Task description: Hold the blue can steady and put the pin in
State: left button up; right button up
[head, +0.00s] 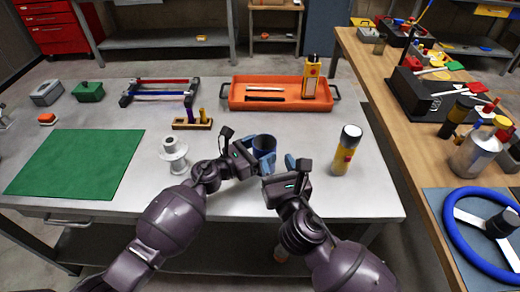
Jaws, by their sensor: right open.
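The blue can (264,143) stands upright near the middle of the grey table, with its dark open top showing. My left gripper (259,157) is at the can, with its fingers on either side of the lower part and seemingly closed on it; the contact is partly hidden. My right gripper (293,163) is open and appears empty, just right of the can and apart from it. A small wooden rack (181,125) behind and left of the can holds purple and yellow upright pieces. I cannot tell whether one of them is the pin.
A white spool-like part (173,155) stands near my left arm. A yellow spray can (346,150) stands right of my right gripper. An orange tray (240,104) lies behind, with a yellow bottle (311,77) in it. A green mat (76,162) at left is clear.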

pick_arm(q)
jog(key=o, duration=0.3)
